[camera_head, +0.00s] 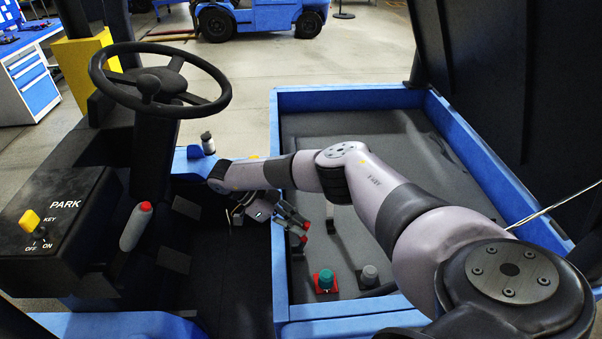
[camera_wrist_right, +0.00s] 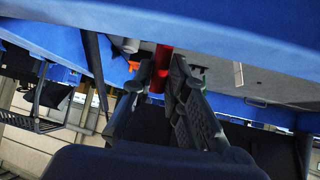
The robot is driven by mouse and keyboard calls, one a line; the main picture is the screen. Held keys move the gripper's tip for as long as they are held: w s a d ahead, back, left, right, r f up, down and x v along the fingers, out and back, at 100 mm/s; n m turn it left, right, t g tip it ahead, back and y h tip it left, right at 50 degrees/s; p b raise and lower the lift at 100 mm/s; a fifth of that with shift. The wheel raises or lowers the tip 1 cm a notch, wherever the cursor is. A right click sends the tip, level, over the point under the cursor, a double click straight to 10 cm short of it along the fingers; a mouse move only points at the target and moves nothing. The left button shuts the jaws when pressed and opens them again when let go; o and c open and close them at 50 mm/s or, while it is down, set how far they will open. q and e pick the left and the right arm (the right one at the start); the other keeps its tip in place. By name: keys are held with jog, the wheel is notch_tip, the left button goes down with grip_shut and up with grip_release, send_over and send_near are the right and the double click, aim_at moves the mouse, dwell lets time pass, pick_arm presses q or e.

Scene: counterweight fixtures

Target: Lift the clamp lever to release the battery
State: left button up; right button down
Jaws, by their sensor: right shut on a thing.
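My right gripper (camera_head: 297,226) reaches over the near-left wall of the blue bay (camera_head: 282,262). In the right wrist view, its fingers (camera_wrist_right: 161,80) are shut on a red bar (camera_wrist_right: 162,58), which I take to be the clamp lever. In the head view only small red bits of it show by the fingertips; the rest is hidden by the gripper. I cannot tell how far it is raised. A teal knob on a red base (camera_head: 325,281) and a grey knob (camera_head: 369,275) sit at the bay's near end. I cannot clearly make out the battery. My left gripper is out of view.
A steering wheel (camera_head: 160,82) and a PARK key panel (camera_head: 58,215) stand at left. A red-topped grey lever (camera_head: 136,226) stands beside the panel. A dark raised cover (camera_head: 480,75) bounds the right. My right arm crosses above the bay.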

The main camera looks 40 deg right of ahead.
jog(key=shift+w+a, duration=0.15)
jog(key=shift+a, duration=0.1)
dwell(0.4)
jog(key=c, duration=1.6)
grip_release()
jog(key=shift+f, duration=0.1)
jog(key=shift+o, duration=0.2)
jog(key=v, duration=1)
jog(key=shift+a+f, duration=0.1)
jog(key=shift+v, duration=1.05)
